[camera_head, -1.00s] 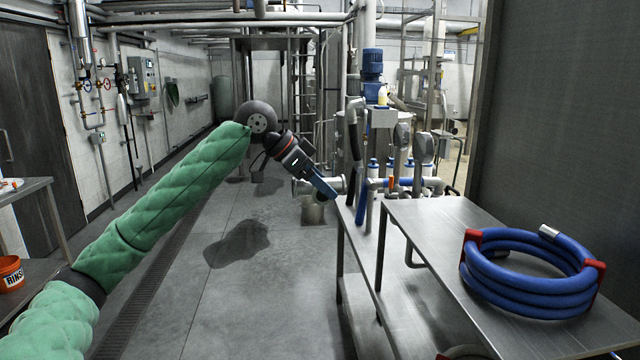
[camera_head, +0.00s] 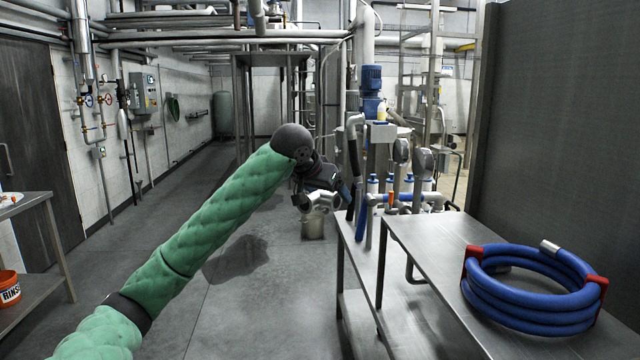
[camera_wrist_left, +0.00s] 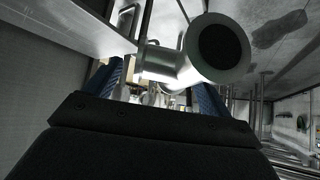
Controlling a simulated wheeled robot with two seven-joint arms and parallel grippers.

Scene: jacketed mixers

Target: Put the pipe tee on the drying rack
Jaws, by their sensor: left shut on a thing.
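The pipe tee (camera_head: 322,200) is a shiny metal fitting with round flanged ends. My left gripper (camera_head: 338,197) is shut on it and holds it in the air, just left of the steel bench's far end. In the left wrist view the tee (camera_wrist_left: 180,62) sits between the two blue fingers (camera_wrist_left: 160,78), with a dark open end facing the camera. Part of the tee is hidden behind the gripper in the head view. I cannot make out the drying rack with certainty in these frames. My right gripper is not in view.
A steel bench (camera_head: 424,240) on the right carries a coiled blue hose (camera_head: 530,310). Mixers with a blue motor (camera_head: 372,78) and pipework stand behind it. A bucket (camera_head: 313,226) stands on the floor near the tee. Open floor lies left of the bench.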

